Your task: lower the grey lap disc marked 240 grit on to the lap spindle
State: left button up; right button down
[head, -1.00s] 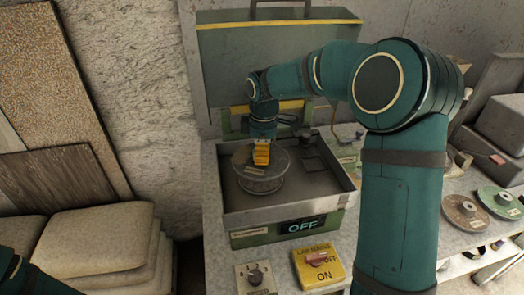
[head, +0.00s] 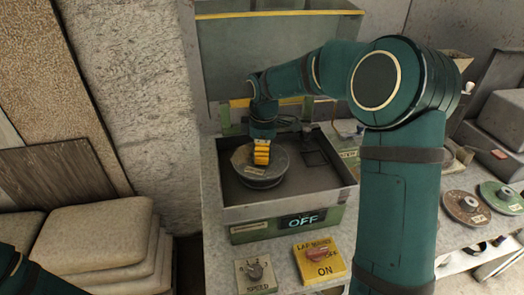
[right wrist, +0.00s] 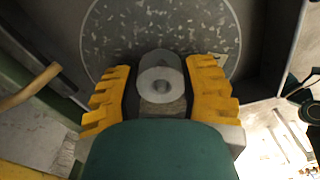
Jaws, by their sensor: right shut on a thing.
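The grey lap disc (head: 279,168) is in the machine's square basin (head: 290,207), roughly level, with a small pale label on its top. In the right wrist view its speckled face (right wrist: 115,35) and round pale hub (right wrist: 160,78) show. My right gripper (head: 261,160) points down over the disc, its yellow fingers (right wrist: 160,72) shut on the hub from both sides. The spindle is hidden under the disc. I cannot tell whether the disc is fully seated. Only part of my left arm shows at the lower left corner; its gripper is out of view.
The machine's front display (head: 298,221) reads OFF. A yellow mains switch box (head: 320,260) and a speed dial box (head: 256,274) stand in front. A brown disc (head: 462,207) and a green disc (head: 500,199) lie on the right bench.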

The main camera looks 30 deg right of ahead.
jog(key=shift+f+b, duration=0.95)
jog(key=shift+f, duration=0.75)
jog(key=shift+c, duration=2.2)
grip_release()
jog(key=shift+r+p, duration=1.85)
jog(key=shift+r, duration=0.2)
jog(key=shift+f, duration=0.1)
